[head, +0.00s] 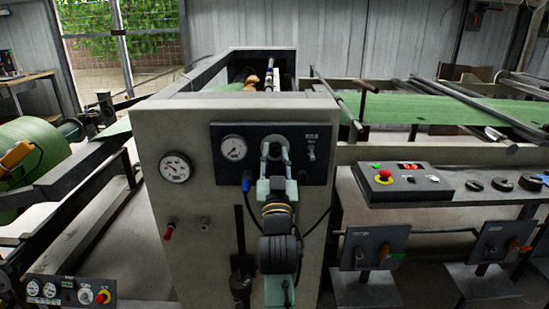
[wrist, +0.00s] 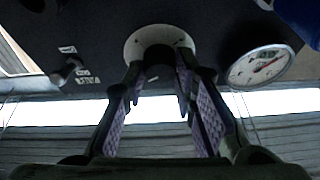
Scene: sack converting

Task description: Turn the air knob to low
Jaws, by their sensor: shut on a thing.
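The air knob (head: 272,147) is on the dark panel (head: 212,150) at the front of the grey machine cabinet. It lies between a pressure gauge (head: 234,148) and a toggle switch (head: 311,149). In the wrist view its pale round plate (wrist: 148,42) shows, with a dark middle. My gripper (head: 273,160) reaches up to the knob from the front and covers much of it. In the wrist view my gripper's (wrist: 157,77) two padded fingers close in on the dark knob, one on each side. The knob's setting is hidden.
A second gauge (head: 175,167) and a small red-tipped valve (head: 168,232) sit on the cabinet face. A control console (head: 405,184) with a red button stands at right. Green web runs on both sides. A dark cable hangs near my wrist.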

